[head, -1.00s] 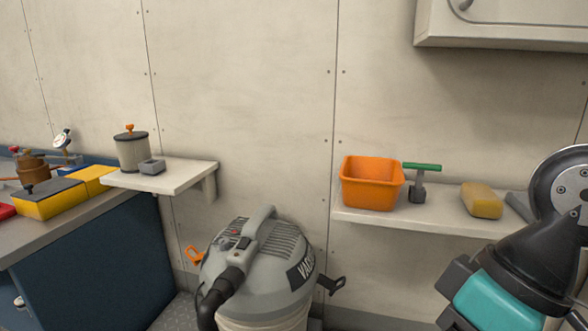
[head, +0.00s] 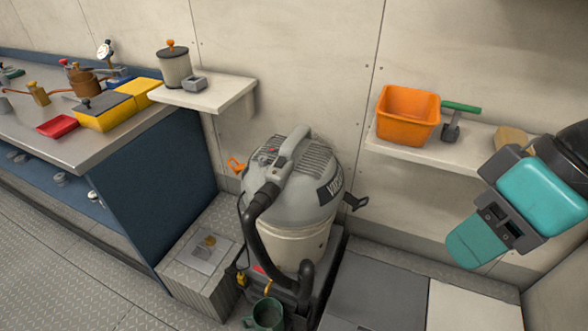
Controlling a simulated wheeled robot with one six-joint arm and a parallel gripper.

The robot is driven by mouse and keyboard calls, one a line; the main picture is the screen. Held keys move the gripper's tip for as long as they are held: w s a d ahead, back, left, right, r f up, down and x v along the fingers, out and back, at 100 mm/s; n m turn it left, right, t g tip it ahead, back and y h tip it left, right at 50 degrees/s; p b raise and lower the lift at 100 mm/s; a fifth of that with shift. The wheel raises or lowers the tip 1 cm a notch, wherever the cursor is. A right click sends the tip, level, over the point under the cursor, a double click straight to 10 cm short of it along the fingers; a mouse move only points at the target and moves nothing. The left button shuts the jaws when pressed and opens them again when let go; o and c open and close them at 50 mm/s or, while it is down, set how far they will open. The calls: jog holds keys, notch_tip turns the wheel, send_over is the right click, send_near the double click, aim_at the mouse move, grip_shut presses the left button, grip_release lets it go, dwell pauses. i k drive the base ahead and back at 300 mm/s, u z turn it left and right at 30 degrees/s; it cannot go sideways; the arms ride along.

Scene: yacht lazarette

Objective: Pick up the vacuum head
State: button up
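The vacuum head (head: 300,178) is the grey domed top of a canister vacuum, with a carry handle, a vented cover and a dark label. It sits on the pale drum (head: 292,250) in the middle of the head view. A black hose (head: 256,228) runs from its front down to the left. An orange latch (head: 235,165) sticks out at its left and a dark one (head: 355,203) at its right. My gripper (head: 478,243) is at the right, apart from the vacuum head. Its teal and dark parts show from the side, so I cannot tell its opening.
A wall shelf (head: 390,149) above right holds an orange bin (head: 408,116), a green-handled tool (head: 455,118) and a yellow block (head: 512,138). A small shelf (head: 213,99) and a workbench (head: 113,150) stand left. A green cup (head: 268,314) is low in front of the vacuum.

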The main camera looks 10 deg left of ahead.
aim_at(310, 187)
jog(key=k, duration=0.5)
jog(key=u, duration=2.3)
jog(key=i, duration=1.85)
jog(key=z, duration=2.8)
jog(key=i, duration=0.5)
